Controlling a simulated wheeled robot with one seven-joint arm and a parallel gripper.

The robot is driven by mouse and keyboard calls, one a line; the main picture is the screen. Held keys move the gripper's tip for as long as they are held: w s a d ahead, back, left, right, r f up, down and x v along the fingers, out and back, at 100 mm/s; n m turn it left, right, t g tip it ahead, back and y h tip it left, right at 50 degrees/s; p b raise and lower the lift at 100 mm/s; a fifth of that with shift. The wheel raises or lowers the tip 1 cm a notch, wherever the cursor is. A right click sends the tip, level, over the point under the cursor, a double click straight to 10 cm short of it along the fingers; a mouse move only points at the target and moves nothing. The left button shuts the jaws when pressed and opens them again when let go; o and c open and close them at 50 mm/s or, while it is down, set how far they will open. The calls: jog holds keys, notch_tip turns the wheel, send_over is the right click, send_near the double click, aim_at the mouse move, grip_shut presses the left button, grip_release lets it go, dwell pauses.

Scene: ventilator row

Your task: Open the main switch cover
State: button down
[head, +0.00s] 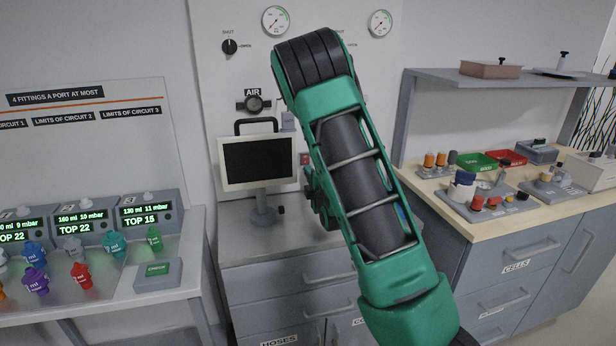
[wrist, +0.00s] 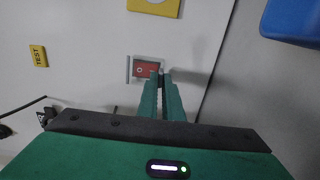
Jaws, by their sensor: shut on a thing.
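The main switch (wrist: 146,69) is a small red rocker on the pale panel, in the upper middle of the wrist view. A thin grey, see-through-looking cover (wrist: 136,59) frames it; I cannot tell how far it stands from the panel. My gripper (wrist: 161,77) has its two green fingers close together at the right edge of the cover, shut on that edge; the fingertips hide the exact contact. In the head view a small red patch (head: 304,159) shows left of my green arm, and my arm hides most of the gripper.
A monitor (head: 258,162) stands on the cabinet left of my arm. In the wrist view a yellow TEST label (wrist: 38,57) is at left, a blue object (wrist: 292,22) at upper right and a dark cable (wrist: 24,107) at lower left. A side bench (head: 530,208) is at right.

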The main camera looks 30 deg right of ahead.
jog(key=shift+a, duration=0.2)
notch_tip(320, 180, up, 10)
jog(key=s+g+y, duration=0.1)
jog(key=g+y, duration=0.3)
jog(key=g, duration=1.2)
jog(key=shift+d+g+y, duration=0.3)
jog(key=shift+y, duration=0.1)
dwell(0.4)
jog(key=c, duration=1.9)
grip_release()
jog(key=shift+a, duration=0.1)
notch_tip(320, 180, up, 11)
jog(key=shift+s+f, duration=0.15)
